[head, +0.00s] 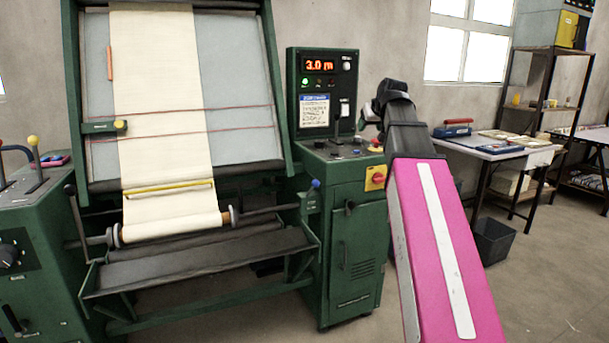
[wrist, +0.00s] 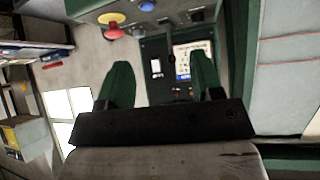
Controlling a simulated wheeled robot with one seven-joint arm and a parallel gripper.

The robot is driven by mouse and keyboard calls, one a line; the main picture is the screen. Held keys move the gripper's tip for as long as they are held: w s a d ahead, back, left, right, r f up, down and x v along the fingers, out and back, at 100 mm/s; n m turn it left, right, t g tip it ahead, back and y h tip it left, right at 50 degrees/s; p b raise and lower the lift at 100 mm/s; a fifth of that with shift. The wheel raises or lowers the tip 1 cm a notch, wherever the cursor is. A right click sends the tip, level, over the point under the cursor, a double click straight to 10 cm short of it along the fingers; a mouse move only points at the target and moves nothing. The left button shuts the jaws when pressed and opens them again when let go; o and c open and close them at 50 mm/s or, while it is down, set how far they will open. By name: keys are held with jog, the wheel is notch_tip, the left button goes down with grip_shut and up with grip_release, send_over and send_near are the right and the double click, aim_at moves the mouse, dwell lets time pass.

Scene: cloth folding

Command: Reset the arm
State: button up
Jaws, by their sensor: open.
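My arm, with a pink link with a white stripe, rises from the lower right of the head view. Its dark end with my gripper (head: 372,112) is at the right edge of the green control cabinet (head: 337,225). The head view does not show the fingers clearly. In the wrist view, my gripper (wrist: 160,62) has two green fingers spread well apart. Nothing is between them. Behind the gap are the control panel and its white label (wrist: 183,62). Red and yellow knobs (wrist: 112,22) show at the top of that view.
Cream cloth (head: 160,100) runs down the green-framed machine onto a roll (head: 172,226) above a trough (head: 190,265). The cabinet display (head: 319,65) reads 3.0 m. A table (head: 492,150) with a red-and-blue tool stands at right, with a dark bin (head: 493,240) below. Open floor lies at lower right.

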notch_tip(320, 180, down, 18)
jog(key=s+a+g, duration=0.1)
jog(key=s+g, duration=0.1)
jog(key=g, duration=0.1)
jog(key=s+f+g, duration=0.2)
jog(key=s+f, duration=0.4)
jog(key=f, duration=0.6)
jog(key=s+a+f+m+g+h, duration=0.1)
jog(key=s+f+g, duration=0.1)
jog(key=s+f, duration=0.5)
jog(key=s+a+f+m+g, duration=0.1)
jog(key=s+f, duration=0.5)
jog(key=f, duration=1.1)
jog(key=shift+s+a+f+g+h, duration=0.2)
jog(key=shift+s+f+g+h, duration=0.2)
jog(key=shift+g, duration=0.2)
